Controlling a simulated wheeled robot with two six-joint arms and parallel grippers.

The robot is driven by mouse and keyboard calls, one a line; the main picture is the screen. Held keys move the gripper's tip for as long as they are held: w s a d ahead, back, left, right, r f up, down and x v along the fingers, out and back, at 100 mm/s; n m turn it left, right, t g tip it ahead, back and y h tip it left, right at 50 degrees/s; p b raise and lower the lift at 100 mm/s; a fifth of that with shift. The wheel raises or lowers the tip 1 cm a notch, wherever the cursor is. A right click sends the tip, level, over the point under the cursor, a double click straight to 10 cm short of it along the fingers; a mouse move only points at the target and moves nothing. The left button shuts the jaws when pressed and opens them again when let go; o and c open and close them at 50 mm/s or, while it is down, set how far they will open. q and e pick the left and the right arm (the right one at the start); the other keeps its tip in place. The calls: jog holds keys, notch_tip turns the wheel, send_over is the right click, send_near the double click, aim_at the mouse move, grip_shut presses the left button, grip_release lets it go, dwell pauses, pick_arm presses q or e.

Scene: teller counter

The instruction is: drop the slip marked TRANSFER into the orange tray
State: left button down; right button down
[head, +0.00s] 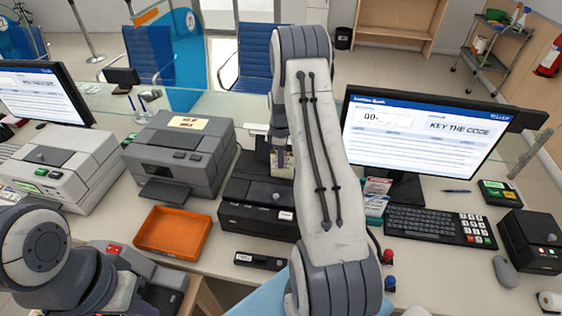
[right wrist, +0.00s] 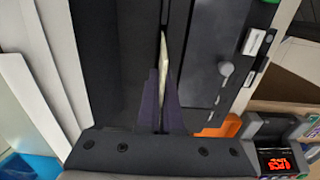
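The orange tray (head: 173,232) lies on the counter left of centre, and part of it shows in the right wrist view (right wrist: 222,127). My right gripper (head: 279,152) hangs over a black box-shaped machine (head: 245,215), to the right of and behind the tray. In the right wrist view its dark fingers (right wrist: 161,98) are closed on a thin, pale slip (right wrist: 163,75), seen nearly edge-on. A small patch of the slip shows beside my arm in the head view (head: 285,162). Its marking cannot be read. My left arm is at the lower left; its fingers do not show.
A grey printer (head: 180,150) stands behind the tray. A small black device (head: 259,260) lies in front of the black machine. A monitor (head: 415,135) and keyboard (head: 430,224) are to the right. A glass screen runs along the counter's back.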

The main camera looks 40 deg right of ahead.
jog(key=shift+r+p, duration=3.15)
jog(key=shift+r, duration=1.7)
